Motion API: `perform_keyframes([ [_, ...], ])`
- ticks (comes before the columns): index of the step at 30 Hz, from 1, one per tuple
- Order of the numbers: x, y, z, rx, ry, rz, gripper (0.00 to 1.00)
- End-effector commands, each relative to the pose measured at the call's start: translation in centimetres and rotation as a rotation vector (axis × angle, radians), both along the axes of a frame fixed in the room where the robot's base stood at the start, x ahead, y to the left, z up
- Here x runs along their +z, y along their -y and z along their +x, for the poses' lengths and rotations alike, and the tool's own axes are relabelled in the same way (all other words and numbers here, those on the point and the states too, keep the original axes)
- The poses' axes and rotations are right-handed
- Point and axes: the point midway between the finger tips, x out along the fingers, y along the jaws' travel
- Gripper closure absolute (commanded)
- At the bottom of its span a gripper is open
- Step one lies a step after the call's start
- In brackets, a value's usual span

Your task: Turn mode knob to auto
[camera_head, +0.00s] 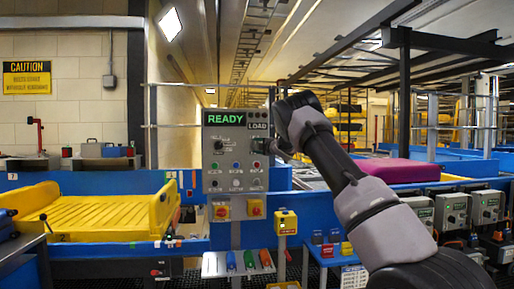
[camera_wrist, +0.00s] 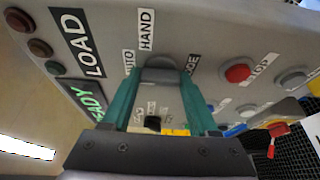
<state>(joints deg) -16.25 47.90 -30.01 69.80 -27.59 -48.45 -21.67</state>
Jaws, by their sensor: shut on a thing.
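The grey control panel (camera_head: 236,180) stands in the middle of the head view, with a READY sign and a LOAD sign at its top. The wrist view shows the same panel (camera_wrist: 210,45) close up and tilted. The grey mode knob (camera_wrist: 160,64) sits by the HAND, AUTO and MODE labels. My gripper (camera_wrist: 160,80) has its two teal fingers on either side of the knob, shut on it. The knob's pointer is hidden, so I cannot tell which label it faces. In the head view my gripper (camera_head: 273,146) is at the panel's right edge and hides the knob.
A red button (camera_wrist: 237,72) and other buttons are near the fingers. Below the panel hang a yellow box (camera_head: 286,223) and a shelf (camera_head: 238,266) with coloured items. A yellow slatted conveyor (camera_head: 90,213) is at left, and a magenta block (camera_head: 400,170) lies at right.

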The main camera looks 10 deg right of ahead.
Motion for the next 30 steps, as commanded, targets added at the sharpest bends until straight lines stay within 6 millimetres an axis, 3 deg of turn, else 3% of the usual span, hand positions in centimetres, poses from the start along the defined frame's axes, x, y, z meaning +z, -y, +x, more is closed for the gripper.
perform_keyframes([
  [3, -0.1, 0.0, 0.0, 0.001, -0.001, -0.003, 0.96],
  [4, -0.1, 0.0, 0.0, 0.001, -0.001, -0.003, 0.29],
  [6, -0.1, 0.0, 0.0, 0.001, 0.000, -0.002, 0.10],
  [19, 0.0, 0.4, -0.8, -0.001, -0.001, 0.000, 0.10],
  [30, 0.1, 3.0, -7.2, -0.001, -0.001, 0.003, 0.10],
])
